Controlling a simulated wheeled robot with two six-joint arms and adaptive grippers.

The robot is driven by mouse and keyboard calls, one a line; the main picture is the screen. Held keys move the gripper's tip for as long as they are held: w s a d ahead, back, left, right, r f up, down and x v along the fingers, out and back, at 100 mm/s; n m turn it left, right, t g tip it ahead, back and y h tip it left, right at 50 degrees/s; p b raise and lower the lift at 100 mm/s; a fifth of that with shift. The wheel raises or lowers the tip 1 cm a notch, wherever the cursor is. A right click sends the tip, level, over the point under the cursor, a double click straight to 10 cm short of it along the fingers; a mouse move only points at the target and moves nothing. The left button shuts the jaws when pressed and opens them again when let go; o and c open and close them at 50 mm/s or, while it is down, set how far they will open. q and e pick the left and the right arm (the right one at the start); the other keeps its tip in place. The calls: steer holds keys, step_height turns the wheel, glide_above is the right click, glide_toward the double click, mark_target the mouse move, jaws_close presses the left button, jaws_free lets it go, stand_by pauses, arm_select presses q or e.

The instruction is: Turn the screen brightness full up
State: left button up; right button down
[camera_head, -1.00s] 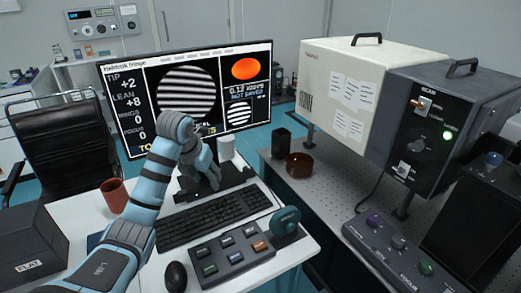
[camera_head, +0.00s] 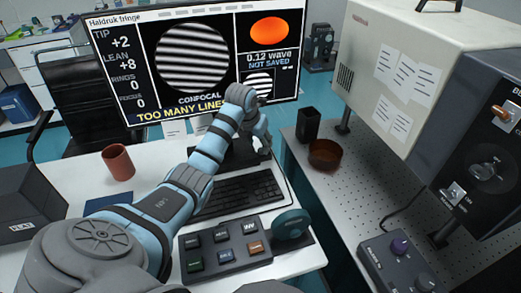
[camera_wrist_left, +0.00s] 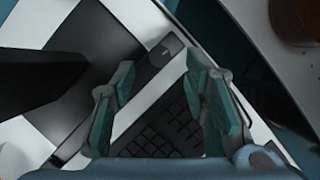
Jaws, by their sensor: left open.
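The screen (camera_head: 195,65) is lit and shows a striped round pattern, an orange disc and "TOO MANY LINES". My left gripper (camera_head: 258,132) is in front of its lower right edge, above the far end of the keyboard (camera_head: 235,195). In the left wrist view my gripper (camera_wrist_left: 160,68) has its two teal-padded fingers spread with nothing between them. Below them lies a dark bar with a small grey piece on it (camera_wrist_left: 161,55), beside the stand's dark base (camera_wrist_left: 75,95). I cannot tell whether that piece is the brightness control. My right gripper is out of view.
A button box (camera_head: 225,248) with a teal dial (camera_head: 291,224) stands in front of the keyboard. A reddish cup (camera_head: 118,162) is at left. A black holder (camera_head: 308,124) and brown bowl (camera_head: 325,154) stand on the perforated table at right, near a large instrument (camera_head: 405,60).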

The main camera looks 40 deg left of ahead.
mark_target(261, 149)
arm_select(q)
steer(key=x, duration=0.4)
steer(key=shift+w+f+b, duration=0.1)
steer(key=shift+f+b, duration=0.05)
steer(key=shift+b, duration=0.25)
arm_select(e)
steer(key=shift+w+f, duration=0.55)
arm_select(q)
jaws_close()
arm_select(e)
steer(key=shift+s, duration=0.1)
arm_select(q)
steer(key=shift+a+m, duration=0.1)
steer(key=shift+m, duration=0.2)
steer(key=shift+a+m+h, duration=0.1)
steer(key=shift+m+h, duration=0.4)
steer(key=shift+m, duration=0.7)
steer(key=shift+m+h+b, duration=0.6)
steer(key=shift+m+b, duration=0.1)
steer(key=shift+m, duration=0.8)
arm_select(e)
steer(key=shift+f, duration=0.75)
